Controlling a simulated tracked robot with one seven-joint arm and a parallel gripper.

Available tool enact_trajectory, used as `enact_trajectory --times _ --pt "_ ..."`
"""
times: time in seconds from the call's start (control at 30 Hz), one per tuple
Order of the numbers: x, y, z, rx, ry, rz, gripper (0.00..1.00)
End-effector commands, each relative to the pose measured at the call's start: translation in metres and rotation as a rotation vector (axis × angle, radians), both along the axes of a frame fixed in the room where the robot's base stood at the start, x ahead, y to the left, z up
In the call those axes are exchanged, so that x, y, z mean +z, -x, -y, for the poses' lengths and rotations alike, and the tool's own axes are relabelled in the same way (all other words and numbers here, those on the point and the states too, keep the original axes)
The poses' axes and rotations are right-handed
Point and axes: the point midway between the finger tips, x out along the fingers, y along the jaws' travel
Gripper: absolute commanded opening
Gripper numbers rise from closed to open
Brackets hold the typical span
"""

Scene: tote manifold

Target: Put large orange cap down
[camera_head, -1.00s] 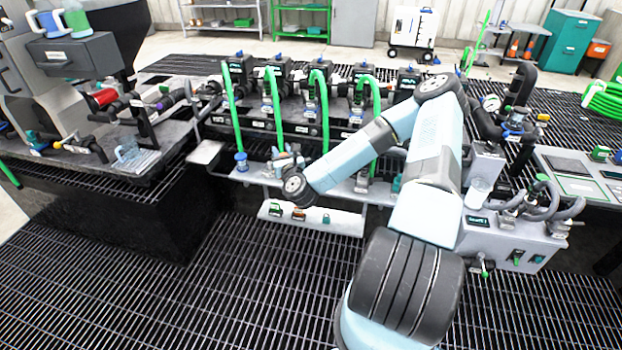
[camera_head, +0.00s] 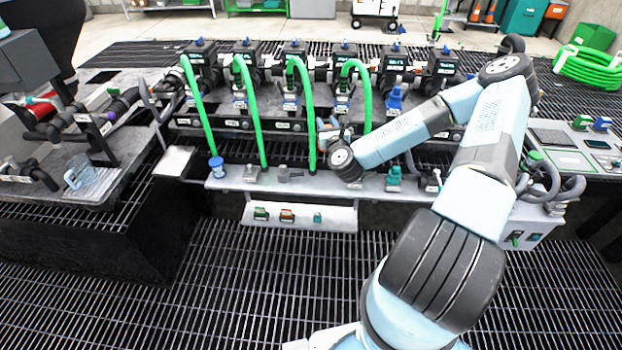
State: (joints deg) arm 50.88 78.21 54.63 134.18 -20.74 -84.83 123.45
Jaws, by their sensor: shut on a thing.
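My gripper (camera_head: 326,130) is small in the head view, at the end of my arm near the middle of the picture. It is beside the lower part of a green hose, over the grey shelf (camera_head: 235,182) in front of the manifold. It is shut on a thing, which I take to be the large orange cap.
Several green hoses (camera_head: 252,110) hang from the manifold to the shelf. A blue-topped fitting (camera_head: 216,168), grey fittings (camera_head: 285,174) and a teal fitting (camera_head: 393,180) stand along the shelf. A lower white tray (camera_head: 340,217) holds small green and orange items, with bare room at its right.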

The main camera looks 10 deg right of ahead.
Motion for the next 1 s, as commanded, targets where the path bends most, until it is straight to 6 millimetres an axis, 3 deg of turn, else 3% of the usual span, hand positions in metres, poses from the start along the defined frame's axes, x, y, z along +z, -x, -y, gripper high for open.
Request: enact_trajectory --times 0.27,0.43,0.73,1.0 --pt "-0.001 0.0 0.007 -0.011 -0.001 0.0 0.0" --pt "-0.022 -0.004 0.007 -0.043 -0.014 0.001 0.0" --pt "-0.117 -0.001 -0.003 -0.173 -0.041 -0.004 0.0" --pt "-0.211 0.029 -0.025 -0.273 -0.028 -0.008 0.0"
